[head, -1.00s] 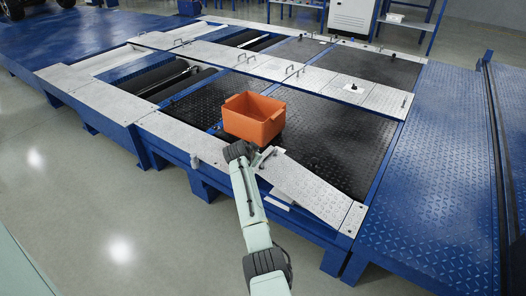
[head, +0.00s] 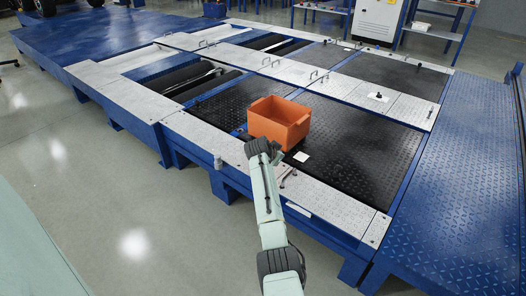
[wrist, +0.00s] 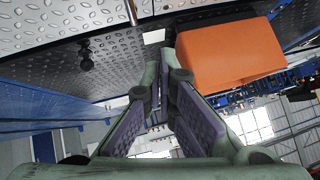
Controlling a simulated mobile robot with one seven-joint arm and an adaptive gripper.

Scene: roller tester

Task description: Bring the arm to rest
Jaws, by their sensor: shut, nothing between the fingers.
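My gripper shows in the wrist view (wrist: 168,62) with its two purple-padded fingers closed together at the tips and nothing held. In the head view my pale green arm reaches up from the bottom, its end beside the near corner of an orange box (head: 279,123). The fingers are hard to make out there. The box stands upright on the black textured plate (head: 350,143) of the roller tester. It also shows in the wrist view, right of the fingers (wrist: 230,55); whether they touch it I cannot tell.
A silver tread-plate edge (head: 335,207) runs along the tester's near side. A small white square (head: 301,156) lies by the box. Black rollers (head: 190,80) lie to the left and a blue ramp (head: 462,190) to the right. The floor at left (head: 90,170) is mostly clear.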

